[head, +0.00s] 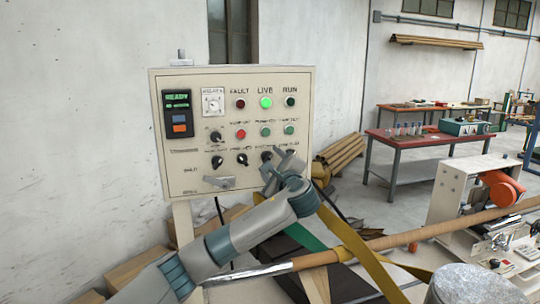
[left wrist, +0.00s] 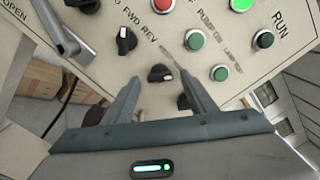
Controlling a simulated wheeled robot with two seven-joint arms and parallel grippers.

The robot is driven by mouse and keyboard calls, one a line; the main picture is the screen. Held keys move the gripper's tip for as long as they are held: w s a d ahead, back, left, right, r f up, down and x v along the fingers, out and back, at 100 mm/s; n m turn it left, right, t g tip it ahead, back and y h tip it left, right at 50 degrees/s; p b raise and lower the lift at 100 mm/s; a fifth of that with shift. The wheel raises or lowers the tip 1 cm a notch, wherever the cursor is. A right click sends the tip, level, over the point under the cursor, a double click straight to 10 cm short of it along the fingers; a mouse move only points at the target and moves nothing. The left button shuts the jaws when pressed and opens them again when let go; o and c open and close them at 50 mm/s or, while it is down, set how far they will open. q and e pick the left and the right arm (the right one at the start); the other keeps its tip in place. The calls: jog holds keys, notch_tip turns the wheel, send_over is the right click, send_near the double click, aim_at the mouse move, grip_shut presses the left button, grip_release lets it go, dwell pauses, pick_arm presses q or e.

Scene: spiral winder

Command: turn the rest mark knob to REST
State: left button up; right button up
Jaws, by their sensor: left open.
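The control panel (head: 200,118) is a cream box with a row of black knobs below its lamps and buttons. My left gripper (head: 276,162) is at the panel's lower right, with its fingers pointing at this row. In the left wrist view the open, empty jaws (left wrist: 160,80) have a black knob (left wrist: 160,73) between and just beyond their tips. I cannot tell whether they touch it. That knob also shows in the head view (head: 267,155). Its label is too small to read, so I cannot confirm it is the rest mark knob. Another knob (left wrist: 183,102) is partly hidden by the right-hand finger.
A FWD REV knob (left wrist: 125,40) and a grey lever (left wrist: 60,30) are left of the jaws. Green buttons (left wrist: 221,73) lie close on the right. The LIVE lamp (head: 266,102) is lit green. A long brown tube (head: 400,238) and yellow strap (head: 355,245) lie below my arm.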

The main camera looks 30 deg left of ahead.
pick_arm(q)
jog(key=shift+w+a, duration=0.45)
jog(key=shift+a, duration=0.1)
jog(key=c, duration=0.9)
jog(key=shift+c, duration=0.9)
